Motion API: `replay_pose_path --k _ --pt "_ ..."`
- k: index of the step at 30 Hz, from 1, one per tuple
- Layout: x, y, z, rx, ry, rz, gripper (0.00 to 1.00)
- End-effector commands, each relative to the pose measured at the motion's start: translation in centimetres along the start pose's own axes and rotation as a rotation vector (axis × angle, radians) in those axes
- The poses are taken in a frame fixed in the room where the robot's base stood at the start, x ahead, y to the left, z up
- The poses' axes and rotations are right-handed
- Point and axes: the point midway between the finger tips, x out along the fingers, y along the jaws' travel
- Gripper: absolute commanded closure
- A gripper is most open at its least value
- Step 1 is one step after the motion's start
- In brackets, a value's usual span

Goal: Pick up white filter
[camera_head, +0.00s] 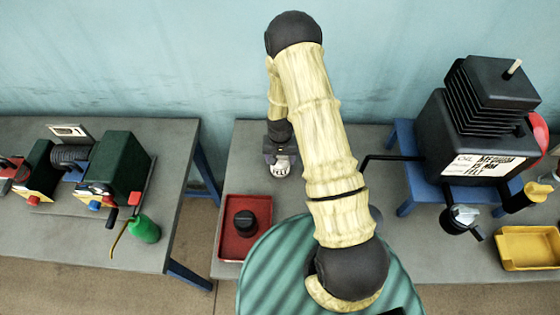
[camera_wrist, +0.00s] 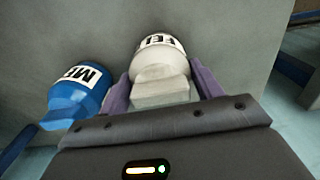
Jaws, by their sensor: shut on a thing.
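The white filter (camera_wrist: 160,62), with a black-lettered label, sits between the two purple fingers of my gripper (camera_wrist: 164,84) in the wrist view. The fingers are shut on its sides, and a pale blocky end of it faces the camera. In the head view, the white filter (camera_head: 282,168) shows just below my gripper (camera_head: 280,157), over the back of the right-hand grey table. I cannot tell whether it touches the table.
A blue labelled filter (camera_wrist: 76,94) is close left of the white one. A red tray (camera_head: 230,214) holds a black round part (camera_head: 244,223). A black oil tank (camera_head: 470,140) on a blue stand and a yellow tray (camera_head: 529,265) are on the right.

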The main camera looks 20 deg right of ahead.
Motion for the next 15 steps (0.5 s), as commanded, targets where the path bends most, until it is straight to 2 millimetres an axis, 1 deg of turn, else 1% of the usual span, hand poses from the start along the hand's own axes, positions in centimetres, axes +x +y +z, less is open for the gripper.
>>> replay_pose_path --k 4,8,15 --pt "-0.5 0.0 -0.1 0.0 0.002 -0.001 0.65" --pt "-1.7 0.0 -0.1 0.0 0.004 -0.001 0.65" --pt "-5.2 0.0 -0.1 0.001 0.004 -0.002 0.65"
